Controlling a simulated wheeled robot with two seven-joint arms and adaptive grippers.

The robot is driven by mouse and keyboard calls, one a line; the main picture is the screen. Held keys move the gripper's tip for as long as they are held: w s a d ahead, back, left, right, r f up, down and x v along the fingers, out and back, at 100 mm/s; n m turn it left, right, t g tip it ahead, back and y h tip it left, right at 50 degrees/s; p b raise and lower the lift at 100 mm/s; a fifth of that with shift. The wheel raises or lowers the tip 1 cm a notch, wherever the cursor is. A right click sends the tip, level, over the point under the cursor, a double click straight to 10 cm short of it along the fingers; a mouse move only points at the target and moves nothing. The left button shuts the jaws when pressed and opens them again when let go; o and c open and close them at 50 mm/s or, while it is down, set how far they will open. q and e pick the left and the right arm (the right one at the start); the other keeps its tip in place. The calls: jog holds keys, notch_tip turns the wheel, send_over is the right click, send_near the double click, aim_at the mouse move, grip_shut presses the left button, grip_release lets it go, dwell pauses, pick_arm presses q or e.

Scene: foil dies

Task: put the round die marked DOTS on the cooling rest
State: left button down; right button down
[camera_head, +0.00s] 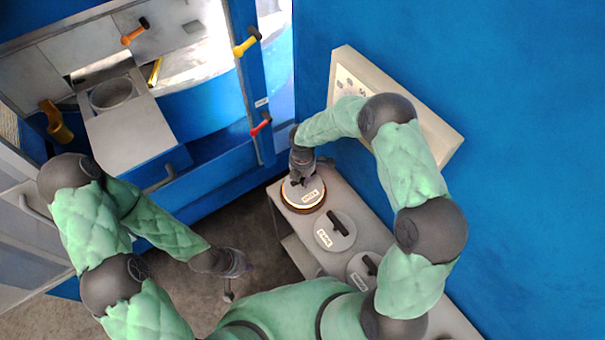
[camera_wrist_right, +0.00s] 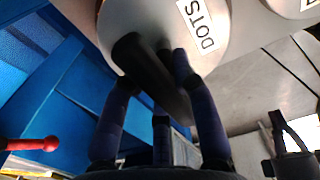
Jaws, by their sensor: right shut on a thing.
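The round grey die marked DOTS (camera_wrist_right: 218,40) fills the top of the right wrist view, with a black bar handle (camera_wrist_right: 150,75). It also shows in the head view (camera_head: 311,198) at the far end of the grey bench, with a brown ring around its lower edge. I cannot tell whether this ring belongs to the die or to a support under it. My right gripper (camera_head: 302,180) is shut on the handle, and its dark fingers show in the wrist view (camera_wrist_right: 160,105). My left gripper (camera_head: 235,268) hangs over the floor, away from the dies; its jaws are unclear. I cannot identify the cooling rest.
Two more round dies with black handles, a middle one (camera_head: 326,242) and a nearer one (camera_head: 357,279), stand on the grey bench (camera_head: 357,212). A blue machine with a round opening (camera_head: 112,94) and colored levers (camera_head: 247,43) stands left. A pale panel (camera_head: 440,141) is on the blue wall.

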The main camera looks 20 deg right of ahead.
jog(key=shift+w+f, duration=0.1)
jog(key=shift+f, duration=0.35)
jog(key=shift+f, duration=0.15)
jog(key=c, duration=1)
grip_release()
notch_tip(320, 180, up, 12)
jog(key=shift+r+b, duration=0.1)
jog(key=shift+b, duration=0.25)
